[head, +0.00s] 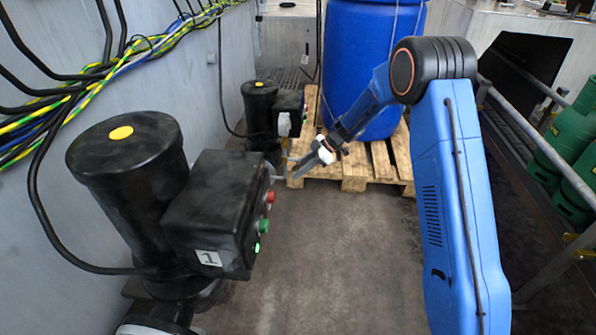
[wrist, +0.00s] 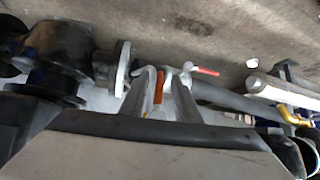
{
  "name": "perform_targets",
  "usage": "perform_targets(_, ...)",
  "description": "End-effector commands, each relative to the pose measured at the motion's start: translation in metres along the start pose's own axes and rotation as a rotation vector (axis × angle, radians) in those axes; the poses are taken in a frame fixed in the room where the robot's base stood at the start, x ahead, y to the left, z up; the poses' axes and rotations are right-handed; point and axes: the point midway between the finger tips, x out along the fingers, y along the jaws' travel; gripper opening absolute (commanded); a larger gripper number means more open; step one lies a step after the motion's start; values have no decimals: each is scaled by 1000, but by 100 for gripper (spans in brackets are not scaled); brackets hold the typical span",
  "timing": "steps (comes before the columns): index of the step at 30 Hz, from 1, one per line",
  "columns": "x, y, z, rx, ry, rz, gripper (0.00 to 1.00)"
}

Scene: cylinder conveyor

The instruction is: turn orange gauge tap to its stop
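An orange tap handle (wrist: 159,86) shows in the wrist view, upright in the picture between the two grey fingers of my gripper (wrist: 160,92). A narrow gap seems to show on each side of it, so the fingers look open around it. A second orange-red lever (wrist: 207,71) lies just right of the fingers on a grey pipe fitting. No gauge face can be made out. In the head view my gripper (head: 318,155) reaches down and left in front of the pallet; the taps are too small or hidden there.
A dark flange and pipework (wrist: 65,50) lie left of the fingers, and a grey pipe with a yellow part (wrist: 296,115) lies right. A black motor unit (head: 128,165) stands near left, another (head: 262,105) behind it. A blue drum (head: 365,60) stands on a wooden pallet (head: 355,172).

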Motion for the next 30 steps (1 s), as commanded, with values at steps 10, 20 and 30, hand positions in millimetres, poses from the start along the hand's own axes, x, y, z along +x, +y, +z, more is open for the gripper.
perform_targets(10,-63,1,0,-1,0,4,29)
perform_targets(20,-127,0,0,0,1,2,29)
perform_targets(30,-164,0,0,1,0,0,29)
